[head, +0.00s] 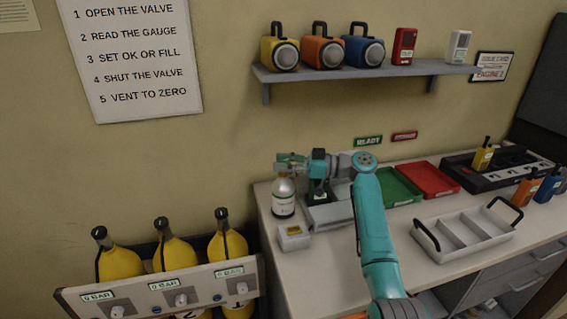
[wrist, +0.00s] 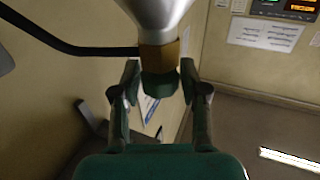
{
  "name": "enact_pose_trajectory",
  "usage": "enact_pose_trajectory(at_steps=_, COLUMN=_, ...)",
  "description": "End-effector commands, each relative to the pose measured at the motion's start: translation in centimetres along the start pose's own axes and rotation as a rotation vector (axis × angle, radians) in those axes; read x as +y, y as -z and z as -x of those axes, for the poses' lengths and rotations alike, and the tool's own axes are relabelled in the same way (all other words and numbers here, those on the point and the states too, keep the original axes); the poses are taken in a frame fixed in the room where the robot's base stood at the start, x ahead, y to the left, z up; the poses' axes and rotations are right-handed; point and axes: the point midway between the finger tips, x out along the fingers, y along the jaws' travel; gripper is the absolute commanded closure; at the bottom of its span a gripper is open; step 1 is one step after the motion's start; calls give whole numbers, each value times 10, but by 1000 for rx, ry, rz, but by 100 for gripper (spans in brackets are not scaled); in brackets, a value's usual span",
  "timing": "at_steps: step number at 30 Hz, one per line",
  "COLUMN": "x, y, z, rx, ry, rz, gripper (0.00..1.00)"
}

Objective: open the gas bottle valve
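The gas bottle (head: 283,197) is a silver cylinder with a green and white label. It stands upright at the left end of the worktop in the head view. In the wrist view its pale shoulder (wrist: 158,12), brass neck (wrist: 159,56) and green valve knob (wrist: 160,84) show at the top centre. My gripper (wrist: 160,78) has one finger on each side of the knob, close to it. I cannot tell whether the fingers touch it. In the head view my gripper (head: 287,161) is at the bottle's top and hides much of the valve.
A small grey box with a yellow display (head: 294,237) stands in front of the bottle. Green (head: 400,187) and red (head: 431,180) trays and a grey divided carrier (head: 465,235) lie to the right. Yellow cylinders (head: 175,254) stand in a rack at the left.

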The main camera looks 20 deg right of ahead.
Motion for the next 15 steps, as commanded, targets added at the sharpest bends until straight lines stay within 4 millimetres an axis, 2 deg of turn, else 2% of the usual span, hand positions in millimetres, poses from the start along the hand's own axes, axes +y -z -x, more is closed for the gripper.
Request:
enact_pose_trajectory(at_steps=10, x=0, y=0, z=1, rx=0, ry=0, rz=0, gripper=38)
enact_pose_trajectory(at_steps=15, x=0, y=0, z=13, rx=0, ry=-1, rz=0, gripper=38)
